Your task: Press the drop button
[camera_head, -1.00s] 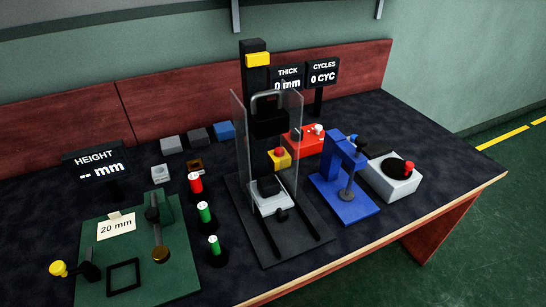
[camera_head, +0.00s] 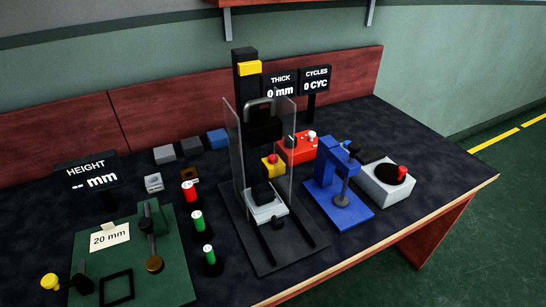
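No button carries a readable "drop" label, so I cannot tell for sure which one it is. A yellow box (camera_head: 270,170) with a red button (camera_head: 273,159) on top stands beside the black drop-tower machine (camera_head: 246,71), behind its clear guard panels. A red box (camera_head: 298,150) with a white knob (camera_head: 312,135) stands behind it to the right. A black block (camera_head: 262,193) sits on a pale plate (camera_head: 267,212) at the tower's base. Neither of my grippers is in view.
A green panel (camera_head: 175,265) with a "20 mm" card and red- and green-capped cylinders stand left of the tower. A blue stand (camera_head: 340,212) and a grey box (camera_head: 372,187) with a black disc are right. Displays read HEIGHT, THICK 0 mm and CYCLES 0.

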